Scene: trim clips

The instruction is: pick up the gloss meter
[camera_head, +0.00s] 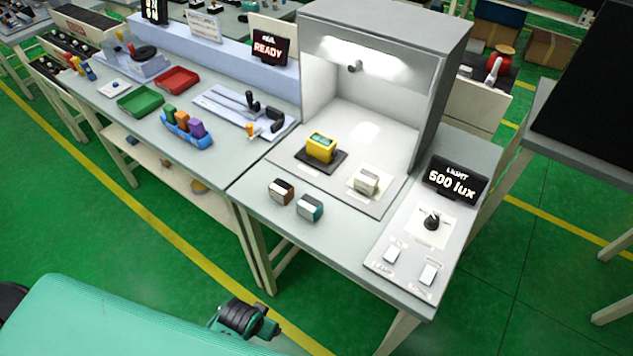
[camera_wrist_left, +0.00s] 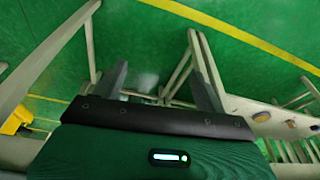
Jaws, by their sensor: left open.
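A yellow boxy device with a teal display, which looks like the gloss meter (camera_head: 321,147), sits on a dark pad (camera_head: 334,166) inside the lit booth in the head view. A pale block (camera_head: 366,182) stands to its right on a white pad. My left gripper (camera_wrist_left: 162,88) is open and empty in the left wrist view, with its fingers over green floor and table legs. The gloss meter cannot be made out between them. My right gripper is not identifiable in either view.
The grey booth (camera_head: 455,40) encloses the device at back, top and sides and is open in front. Brown (camera_head: 280,191) and teal (camera_head: 310,207) blocks stand before it. A light panel (camera_head: 432,222) is at right. Trays and a clip rack (camera_head: 187,130) are on the left table.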

